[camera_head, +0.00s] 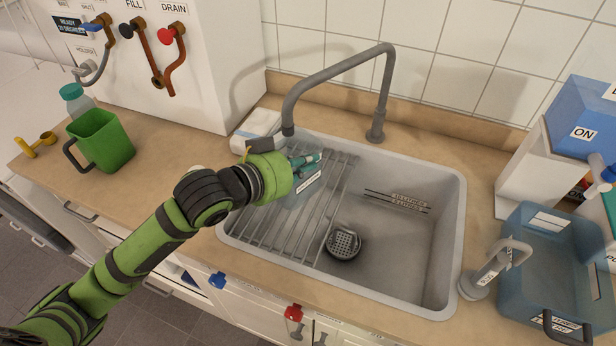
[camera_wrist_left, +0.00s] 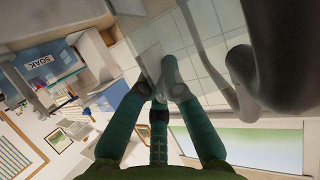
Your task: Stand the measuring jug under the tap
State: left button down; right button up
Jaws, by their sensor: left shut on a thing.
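My left gripper (camera_head: 304,161) reaches over the left part of the sink, just beside the tap's spout. In the left wrist view its teal fingers (camera_wrist_left: 160,98) are closed on a clear, see-through thing, which looks like the measuring jug (camera_wrist_left: 150,55). In the head view the jug is mostly hidden by my gripper; a small white label (camera_head: 309,182) shows below the fingers. The grey tap (camera_head: 340,68) arches over the sink, its spout end close above my gripper. I cannot tell whether the jug touches the rack. My right gripper is not in view.
A wire rack (camera_head: 285,225) covers the sink's left part; the basin (camera_head: 400,240) to its right is open, with a drain strainer (camera_head: 343,243). A green handled jug (camera_head: 103,140) stands on the left counter. A blue tub (camera_head: 555,265) and grey dispenser (camera_head: 490,272) stand at right.

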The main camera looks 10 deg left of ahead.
aim_at(312, 177)
pick_arm(q)
notch_tip(312, 177, down, 7)
jog(key=shift+f, duration=0.1)
jog(key=shift+w+d+r+p, duration=0.1)
jog(key=shift+w+r+p, duration=0.1)
jog(key=shift+w+p, duration=0.45)
jog(key=w, duration=0.1)
jog(key=w+p, duration=0.1)
jog(key=shift+w+d+f, duration=0.3)
jog(key=shift+w+f, duration=0.1)
jog(key=shift+f, duration=0.3)
jog(key=shift+s, duration=0.1)
jog(key=shift+f, duration=0.15)
jog(key=c, duration=1.4)
grip_release()
